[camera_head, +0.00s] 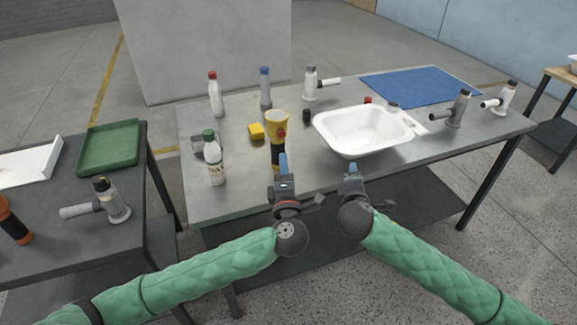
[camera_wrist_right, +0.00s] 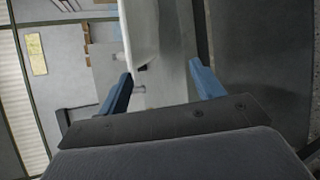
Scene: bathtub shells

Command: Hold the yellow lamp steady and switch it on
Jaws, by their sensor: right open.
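The yellow lamp (camera_head: 277,129) stands upright on the metal table, with a wide yellow head, a red button (camera_head: 281,133) on its side facing me and a black lower handle. My left gripper (camera_head: 283,163) is in front of the lamp's handle and overlaps it in the head view. One blue finger shows clearly, so whether it is open or touching the handle cannot be told. My right gripper (camera_head: 352,169) is at the table's front edge, right of the lamp and below the white basin. In the right wrist view its two blue fingers (camera_wrist_right: 163,82) are apart with nothing between them.
A white basin (camera_head: 345,146) stands right of the lamp. More bottles stand behind. A blue mat (camera_head: 420,86) lies at the back right. A side table (camera_head: 60,190) is at left.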

